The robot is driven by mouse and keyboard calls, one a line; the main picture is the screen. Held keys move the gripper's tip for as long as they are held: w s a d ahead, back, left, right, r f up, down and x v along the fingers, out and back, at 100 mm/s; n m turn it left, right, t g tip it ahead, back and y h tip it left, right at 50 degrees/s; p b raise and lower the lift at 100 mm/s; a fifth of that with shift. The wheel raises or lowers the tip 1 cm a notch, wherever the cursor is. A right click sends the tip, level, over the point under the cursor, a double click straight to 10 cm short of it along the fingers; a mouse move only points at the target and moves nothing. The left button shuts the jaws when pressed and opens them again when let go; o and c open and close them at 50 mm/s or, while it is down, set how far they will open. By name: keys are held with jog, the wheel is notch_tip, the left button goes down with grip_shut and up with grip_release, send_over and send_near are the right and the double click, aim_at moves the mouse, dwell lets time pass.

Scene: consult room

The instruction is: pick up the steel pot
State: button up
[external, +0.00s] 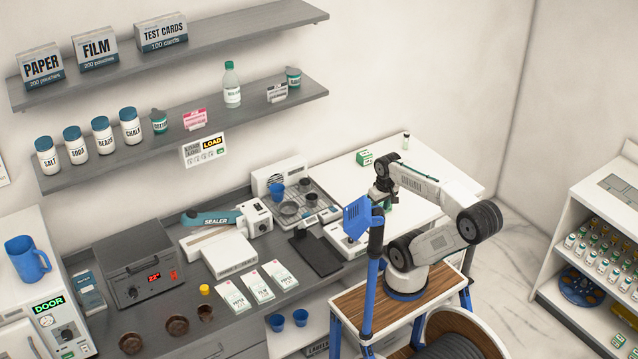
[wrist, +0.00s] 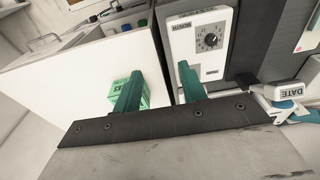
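No vessel is clearly recognisable as the steel pot. Small dark grey round vessels, one of them a grey vessel (external: 290,208), stand on the grey tray unit at the back of the counter; I cannot tell if one is the pot. My gripper (external: 388,198) is above the white table, to the right of these vessels. In the wrist view my gripper (wrist: 160,76) has its two green fingers spread apart with nothing between them. The left finger partly covers a green-and-white box (wrist: 114,96).
A white device with a dial (wrist: 203,40) sits beside the white table top (wrist: 75,85). The green box (external: 364,158) and a small vial (external: 406,140) stand on that table. Shelves hang above.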

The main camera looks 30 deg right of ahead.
aim_at(201, 317)
jog(key=o, duration=0.6)
jog(key=w+a+m+g+y, duration=0.2)
jog(key=w+a+y, duration=0.15)
jog(key=a, duration=0.95)
jog(key=w+a+m+g+y, duration=0.1)
jog(key=w+a+y, duration=0.3)
jog(key=a, duration=0.8)
jog(key=w+a+m+g+y, duration=0.2)
jog(key=w+a, duration=0.3)
jog(key=a, duration=0.8)
jog(key=s+a+f+m+y, duration=0.1)
jog(key=a+f, duration=0.3)
jog(key=a, duration=0.5)
jog(key=s+a+f+m+g+y, duration=0.1)
jog(key=s+a+f+m, duration=0.2)
jog(key=a, duration=0.7)
jog(key=s+a+f+m+y, duration=0.1)
jog(key=s+a+f+m, duration=0.2)
jog(key=a+f, duration=0.4)
jog(key=shift+s+a+f+m+g, duration=0.1)
jog(key=shift+a+m+g, duration=0.4)
jog(key=shift+a, duration=1.2)
jog(key=shift+m+t, duration=0.3)
jog(key=shift+x, duration=3.9)
